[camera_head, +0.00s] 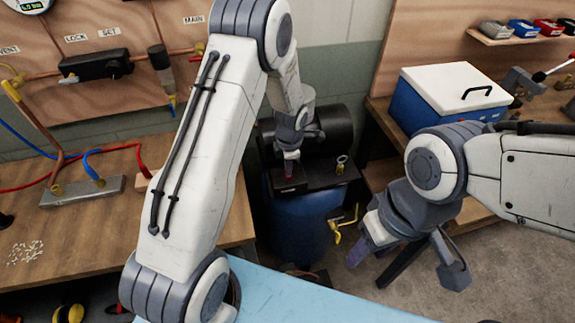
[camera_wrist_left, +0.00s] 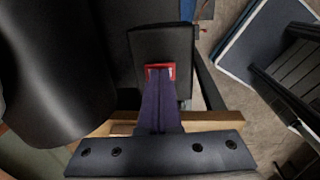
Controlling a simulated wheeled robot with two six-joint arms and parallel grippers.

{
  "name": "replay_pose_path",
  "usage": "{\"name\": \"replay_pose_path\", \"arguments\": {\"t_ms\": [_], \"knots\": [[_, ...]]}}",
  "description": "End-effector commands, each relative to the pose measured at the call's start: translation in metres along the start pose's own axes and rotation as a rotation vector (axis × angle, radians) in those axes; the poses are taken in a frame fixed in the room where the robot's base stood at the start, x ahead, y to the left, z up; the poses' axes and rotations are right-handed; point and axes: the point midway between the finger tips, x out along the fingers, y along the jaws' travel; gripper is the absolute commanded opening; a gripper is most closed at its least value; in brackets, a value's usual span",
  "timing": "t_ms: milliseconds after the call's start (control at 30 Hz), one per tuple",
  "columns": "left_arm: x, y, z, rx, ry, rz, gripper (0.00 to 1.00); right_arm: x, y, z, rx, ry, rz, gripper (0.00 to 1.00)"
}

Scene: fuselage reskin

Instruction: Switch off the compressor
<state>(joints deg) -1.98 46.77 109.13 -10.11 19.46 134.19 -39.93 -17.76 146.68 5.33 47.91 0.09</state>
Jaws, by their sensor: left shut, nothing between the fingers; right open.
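The compressor has a blue tank (camera_head: 297,225) and a black motor housing (camera_head: 335,130), and stands on the floor between the benches. In the left wrist view a red switch (camera_wrist_left: 152,69) sits on a black box (camera_wrist_left: 165,42) of the compressor. My left gripper (camera_head: 289,172) is shut and empty, its purple fingertips (camera_wrist_left: 160,70) over the red switch and partly hiding it. I cannot tell whether they touch or press it, nor the switch's position. My right gripper (camera_head: 405,266) is open and empty, to the right of the compressor above the floor.
A yellow-handled valve (camera_head: 345,225) sticks out at the tank's right side. A wooden bench (camera_head: 90,235) with hoses and a metal manifold is at left. A blue cooler with a white lid (camera_head: 455,85) stands on the right bench. A light blue surface (camera_head: 300,300) lies in front.

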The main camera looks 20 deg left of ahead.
Motion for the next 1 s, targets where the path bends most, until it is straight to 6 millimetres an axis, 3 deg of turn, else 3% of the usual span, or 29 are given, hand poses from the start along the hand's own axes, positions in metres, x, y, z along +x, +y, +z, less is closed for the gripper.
{"name": "replay_pose_path", "arguments": {"t_ms": [33, 167, 333, 433, 700, 1000], "knots": [[0.006, -0.008, -0.004, 0.000, 0.012, -0.019, 0.00, 0.001, 0.000, 0.000, 0.000, 0.000, 0.000, 0.50], [-0.007, -0.006, -0.004, -0.002, 0.010, -0.015, 0.00, -0.006, 0.000, 0.000, 0.000, 0.000, 0.000, 0.50], [-0.045, -0.001, -0.004, -0.005, 0.002, -0.003, 0.00, -0.025, -0.002, -0.001, 0.001, 0.000, 0.000, 0.50], [-0.060, 0.000, -0.003, -0.004, -0.001, 0.003, 0.00, -0.009, -0.001, -0.001, 0.001, 0.000, 0.000, 0.50], [-0.117, 0.000, -0.003, -0.005, -0.003, 0.004, 0.00, 0.004, 0.000, 0.000, 0.000, 0.000, 0.000, 0.50], [-0.141, 0.000, -0.003, -0.004, 0.000, 0.000, 0.00, 0.007, 0.001, 0.000, -0.001, 0.000, 0.000, 0.50]]}}
